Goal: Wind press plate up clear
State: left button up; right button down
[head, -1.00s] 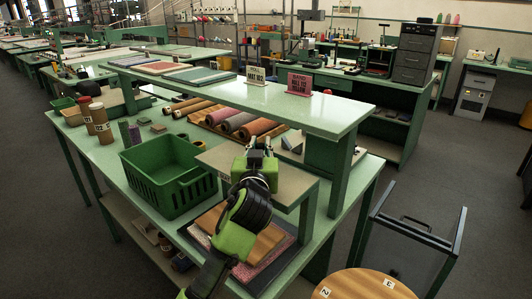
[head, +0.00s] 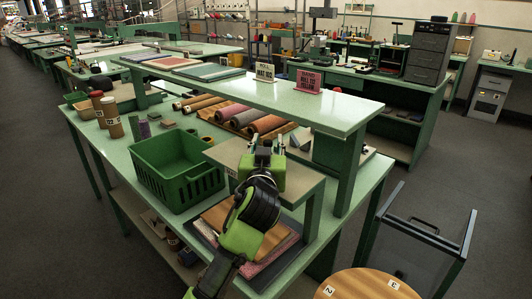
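My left gripper (head: 266,150) reaches in over the near end of the green bench, above a small raised platform (head: 228,152) with a tan-grey top and green legs. Two dark fingers stand slightly apart, but the gripper body hides their tips, so I cannot tell whether they hold anything. Below the platform lies a stack of coloured sheets (head: 222,214), partly hidden by my arm. I cannot clearly make out a press plate or its winding handle. My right gripper is not in view.
A green basket (head: 176,170) stands left on the bench (head: 112,146). Rolls (head: 240,117) lie under the upper shelf (head: 225,84), which carries signs. A dark-framed cart (head: 428,236) and a round wooden top (head: 368,284) with number tags stand at lower right. Floor is open at right.

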pick_arm(q)
jog(key=s, duration=1.1)
jog(key=shift+s+a, duration=0.2)
